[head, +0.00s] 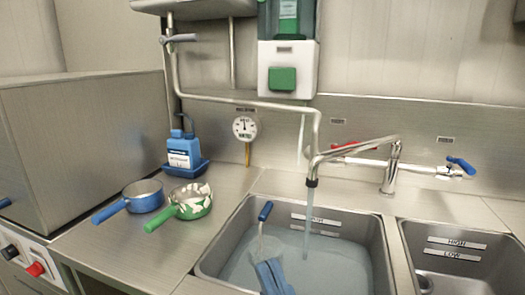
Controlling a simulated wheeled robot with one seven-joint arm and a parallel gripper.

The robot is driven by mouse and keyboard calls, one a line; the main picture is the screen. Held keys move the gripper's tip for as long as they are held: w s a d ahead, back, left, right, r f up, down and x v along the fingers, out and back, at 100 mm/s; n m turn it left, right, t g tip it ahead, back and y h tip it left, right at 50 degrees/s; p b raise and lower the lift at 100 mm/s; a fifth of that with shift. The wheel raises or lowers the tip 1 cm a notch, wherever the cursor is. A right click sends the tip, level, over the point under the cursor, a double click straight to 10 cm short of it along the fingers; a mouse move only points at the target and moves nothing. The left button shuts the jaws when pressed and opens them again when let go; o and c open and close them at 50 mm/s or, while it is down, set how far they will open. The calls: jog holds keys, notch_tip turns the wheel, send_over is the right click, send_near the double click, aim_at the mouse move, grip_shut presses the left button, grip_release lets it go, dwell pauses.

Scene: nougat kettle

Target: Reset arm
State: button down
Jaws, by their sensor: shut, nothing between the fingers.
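My arm and gripper do not show in the head view. A blue-handled pot (143,196) and a green-handled pan (190,202) stand side by side on the steel counter, left of the sinks. The green one has pale residue on its inside. The left sink (375,243) holds water, and a blue-handled tool (265,212) leans in it. Its blue lower end (272,276) is partly cut off by the bottom edge.
A faucet (312,182) runs water into the left sink. A blue bottle (184,150) stands in a blue tray by the wall. A large steel box (90,140) blocks the left. The counter before the pans is clear.

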jog(key=s+d+f+m+g+h, duration=0.4)
jog(key=s+d+f+h, duration=0.3)
jog(key=s+d, duration=0.3)
jog(key=s+d+f+m+g+h, duration=0.4)
jog(key=s+d+f+h, duration=0.3)
jog(key=s, duration=0.9)
jog(key=d+f, duration=0.3)
jog(key=shift+s+m+g+h, duration=0.25)
jog(key=shift+m+g+h, duration=0.05)
